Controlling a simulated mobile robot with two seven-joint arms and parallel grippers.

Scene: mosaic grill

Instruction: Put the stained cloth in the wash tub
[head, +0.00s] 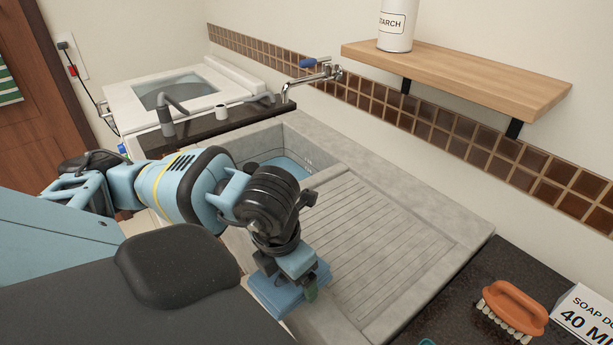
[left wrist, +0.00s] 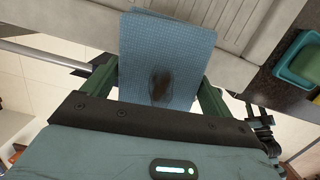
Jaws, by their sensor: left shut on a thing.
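The stained cloth (left wrist: 165,45) is a folded blue textured cloth with a dark brown stain. My left gripper (left wrist: 157,85) is shut on it, with one green finger along each side. In the head view the cloth (head: 268,297) hangs in my left gripper (head: 302,283) at the front edge of the stone sink. The wash tub (head: 298,128) is the grey stone basin behind my left arm, with pale blue showing inside. My forearm hides much of its opening. My right gripper does not show.
A ribbed stone washboard (head: 375,235) slopes beside the tub. A tap (head: 312,75) sticks out above the tub. A brush (head: 512,308) and a soap box (head: 585,318) stand on the dark counter at right. A wooden shelf (head: 460,75) with a starch canister (head: 397,25) overhangs the back.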

